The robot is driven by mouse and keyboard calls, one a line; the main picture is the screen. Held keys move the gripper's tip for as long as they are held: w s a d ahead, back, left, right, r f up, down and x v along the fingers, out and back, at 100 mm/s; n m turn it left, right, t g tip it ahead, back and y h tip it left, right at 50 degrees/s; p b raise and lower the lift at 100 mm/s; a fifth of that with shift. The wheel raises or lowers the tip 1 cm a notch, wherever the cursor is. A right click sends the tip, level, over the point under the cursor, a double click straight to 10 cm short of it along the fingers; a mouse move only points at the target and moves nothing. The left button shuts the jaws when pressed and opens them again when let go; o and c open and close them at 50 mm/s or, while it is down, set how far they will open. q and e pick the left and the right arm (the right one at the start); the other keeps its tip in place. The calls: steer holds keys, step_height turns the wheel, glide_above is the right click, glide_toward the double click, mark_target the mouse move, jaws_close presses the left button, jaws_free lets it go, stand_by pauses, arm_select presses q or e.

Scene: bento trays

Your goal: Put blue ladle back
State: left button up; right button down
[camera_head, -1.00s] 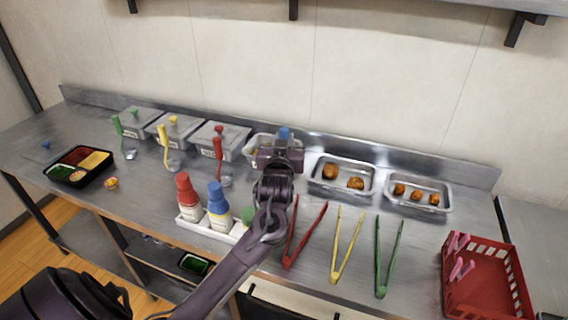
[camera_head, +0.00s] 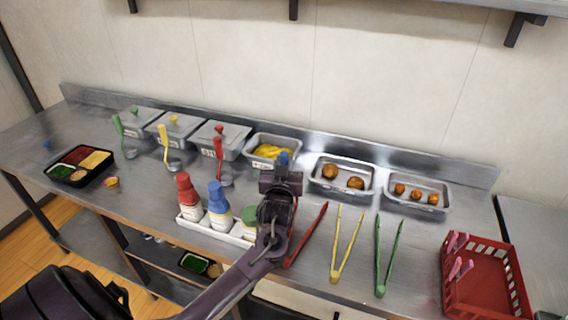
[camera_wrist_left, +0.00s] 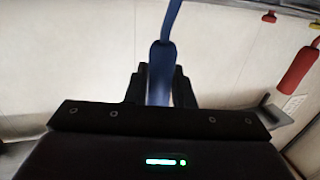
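The blue ladle shows in the left wrist view as a blue handle (camera_wrist_left: 160,75) between the two fingers of my left gripper (camera_wrist_left: 160,92). In the head view only the blue handle tip (camera_head: 283,157) shows above the gripper (camera_head: 281,172); its bowl is hidden. My left gripper is shut on the handle, just in front of an open steel container (camera_head: 293,147) with yellow food. My right gripper is not in view.
A white bottle rack (camera_head: 206,229) stands left of my arm. Red tongs (camera_head: 306,237), yellow tongs (camera_head: 346,245) and green tongs (camera_head: 389,258) lie to the right. Two steel food trays (camera_head: 343,192) (camera_head: 418,207) and a red basket (camera_head: 487,300) are farther right.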

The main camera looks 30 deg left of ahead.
arm_select(q)
steer(key=o, duration=0.4)
steer(key=shift+c, duration=0.2)
steer(key=shift+r, duration=0.1)
steer(key=shift+s, duration=0.15)
steer(key=b+v, duration=0.1)
steer(key=v, duration=1)
steer(key=shift+s+d, duration=0.2)
steer(key=shift+s, duration=0.15)
steer(key=shift+r, duration=0.1)
